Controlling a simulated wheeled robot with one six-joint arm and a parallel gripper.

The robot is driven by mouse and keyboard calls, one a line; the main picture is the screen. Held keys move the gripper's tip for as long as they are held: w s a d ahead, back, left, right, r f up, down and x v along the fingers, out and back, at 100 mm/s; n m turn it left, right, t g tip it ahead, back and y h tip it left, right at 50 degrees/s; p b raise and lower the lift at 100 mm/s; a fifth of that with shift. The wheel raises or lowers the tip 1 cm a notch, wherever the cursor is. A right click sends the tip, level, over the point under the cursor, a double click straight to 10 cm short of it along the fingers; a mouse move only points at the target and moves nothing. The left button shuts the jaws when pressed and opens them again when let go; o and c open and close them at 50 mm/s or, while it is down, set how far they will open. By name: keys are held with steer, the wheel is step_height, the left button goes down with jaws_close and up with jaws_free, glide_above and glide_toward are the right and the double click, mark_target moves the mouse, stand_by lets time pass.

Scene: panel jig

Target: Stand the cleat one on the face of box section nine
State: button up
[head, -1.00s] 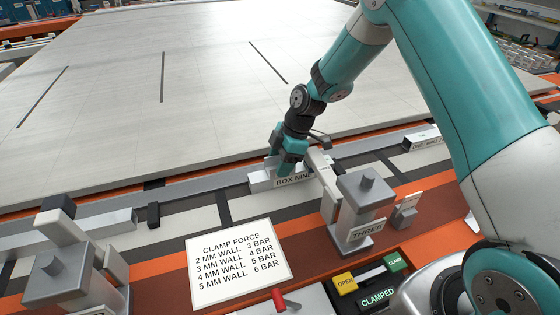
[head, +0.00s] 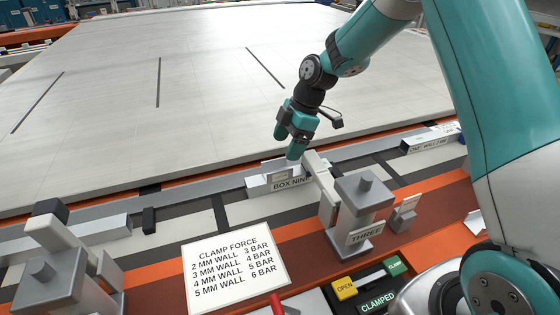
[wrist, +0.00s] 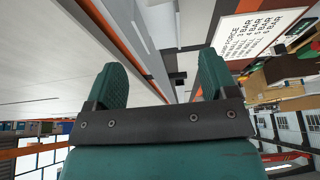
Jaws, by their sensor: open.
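Box section nine (head: 292,185) is a grey-white bar lettered BOX NINE, lying along the jig's front rail. A small pale plate with a label, which looks like the cleat (head: 281,174), stands upright at the box's left end; its exact contact with the box is too small to tell. My gripper (head: 293,150) is above and just behind it, pointing down and apart from it. In the wrist view my gripper (wrist: 162,75) has its two green fingers spread with nothing between them.
Clamp THREE (head: 362,205) stands right of the box, its arm (head: 319,172) reaching over the box's right part. Another clamp (head: 60,270) is at left. A clamp force card (head: 236,272) and the OPEN button (head: 344,288) are in front. The large panel (head: 150,90) behind is clear.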

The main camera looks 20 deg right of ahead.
steer(key=s+a+r+m, duration=0.3)
steer(key=s+a+r, duration=0.1)
steer(key=s+r, duration=0.6)
steer(key=s+a+r+m, duration=0.1)
steer(key=s+m, duration=0.3)
steer(key=s, duration=0.6)
steer(key=s+a+r+m+p, duration=0.1)
steer(key=s+r+m, duration=0.3)
steer(key=s, duration=0.6)
steer(key=shift+a+r, duration=0.3)
steer(key=shift+a, duration=0.35)
